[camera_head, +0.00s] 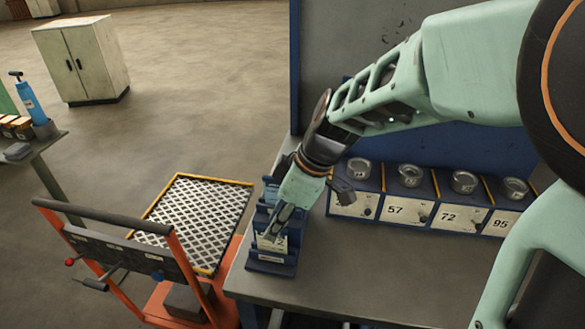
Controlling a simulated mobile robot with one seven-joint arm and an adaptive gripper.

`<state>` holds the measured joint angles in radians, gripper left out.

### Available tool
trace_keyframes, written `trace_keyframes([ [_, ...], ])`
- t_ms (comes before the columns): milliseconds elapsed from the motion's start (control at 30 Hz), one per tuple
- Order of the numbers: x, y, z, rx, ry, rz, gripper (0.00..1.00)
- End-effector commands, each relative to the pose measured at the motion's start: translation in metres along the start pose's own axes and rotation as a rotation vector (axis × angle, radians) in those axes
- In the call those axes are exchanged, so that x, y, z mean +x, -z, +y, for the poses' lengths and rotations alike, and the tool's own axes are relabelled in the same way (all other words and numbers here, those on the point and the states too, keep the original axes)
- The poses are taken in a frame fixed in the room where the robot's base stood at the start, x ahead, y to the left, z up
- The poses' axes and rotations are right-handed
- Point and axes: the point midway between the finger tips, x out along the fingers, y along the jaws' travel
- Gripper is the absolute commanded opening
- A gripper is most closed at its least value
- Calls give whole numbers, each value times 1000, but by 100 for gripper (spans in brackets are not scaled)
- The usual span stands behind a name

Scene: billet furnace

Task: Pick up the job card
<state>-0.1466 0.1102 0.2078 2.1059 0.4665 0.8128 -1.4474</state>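A small pale card (267,244), which looks like the job card, is upright in a blue stepped rack (272,262) at the left end of the grey workbench. My gripper (274,235) reaches down from the upper right, with its fingertips at the card's upper part. The fingers look close together, but I cannot tell whether they grip the card or are only beside it. They hide part of the card and of the rack's rear slots.
Numbered bins (407,212) with round metal cups stand along the back of the workbench (330,283). An orange cart (160,300) with a mesh-topped platform (195,222) stands left of the bench. A side table (35,143) is at far left, a white cabinet (83,58) behind. The bench front is clear.

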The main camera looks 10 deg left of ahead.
Motion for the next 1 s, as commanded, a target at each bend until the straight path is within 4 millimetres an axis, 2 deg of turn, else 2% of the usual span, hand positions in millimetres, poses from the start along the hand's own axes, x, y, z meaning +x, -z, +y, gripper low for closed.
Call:
trace_keyframes([
  [267,36,-1,4,2,4,-1,28],
  [567,40,-1,4,2,1,0,28],
  [800,40,-1,4,2,1,-1,2],
  [1000,40,-1,4,2,1,0,0],
])
